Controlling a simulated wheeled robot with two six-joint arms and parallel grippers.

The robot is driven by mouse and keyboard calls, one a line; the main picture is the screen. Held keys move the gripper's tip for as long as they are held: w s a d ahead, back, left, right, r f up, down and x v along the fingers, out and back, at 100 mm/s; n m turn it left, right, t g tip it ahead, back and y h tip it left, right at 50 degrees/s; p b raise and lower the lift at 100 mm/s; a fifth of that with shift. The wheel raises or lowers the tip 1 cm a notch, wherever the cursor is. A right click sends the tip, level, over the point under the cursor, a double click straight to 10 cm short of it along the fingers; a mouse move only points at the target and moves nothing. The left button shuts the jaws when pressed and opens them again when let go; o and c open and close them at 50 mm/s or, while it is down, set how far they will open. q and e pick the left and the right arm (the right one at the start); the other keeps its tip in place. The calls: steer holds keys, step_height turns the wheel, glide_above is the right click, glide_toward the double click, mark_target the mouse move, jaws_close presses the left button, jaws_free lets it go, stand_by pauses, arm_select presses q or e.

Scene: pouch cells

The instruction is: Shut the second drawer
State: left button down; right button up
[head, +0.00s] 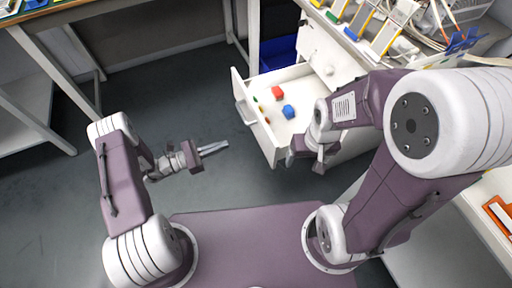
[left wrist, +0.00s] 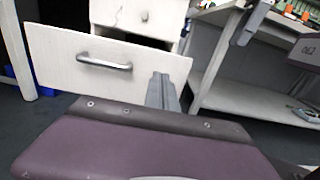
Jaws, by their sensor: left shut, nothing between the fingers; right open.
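A white drawer (head: 268,79) stands pulled out of the white cabinet (head: 318,42). Its front panel (left wrist: 52,65), with a grey bar handle (left wrist: 104,62), faces me in the left wrist view. A closed front (left wrist: 115,14) with a small knob shows above it; I cannot tell the drawer's number. My left gripper (head: 213,148) is shut and empty, left of the drawer front and apart from it in the head view. Its fingers (left wrist: 160,92) overlap the panel's lower right in the left wrist view. My right gripper (head: 308,158) is open beside the drawer's near right corner; whether it touches is unclear.
The cabinet top holds trays and cables. A wooden-edged table (head: 60,18) stands at upper left. Floor (head: 190,100) between table and drawer is clear.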

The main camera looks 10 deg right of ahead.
mark_target(264, 130)
arm_select(q)
steer(key=b+x, duration=0.4)
steer(key=x, duration=0.9)
steer(key=shift+f, duration=0.1)
steer(key=shift+w+d, duration=0.15)
steer(key=shift+d, duration=0.3)
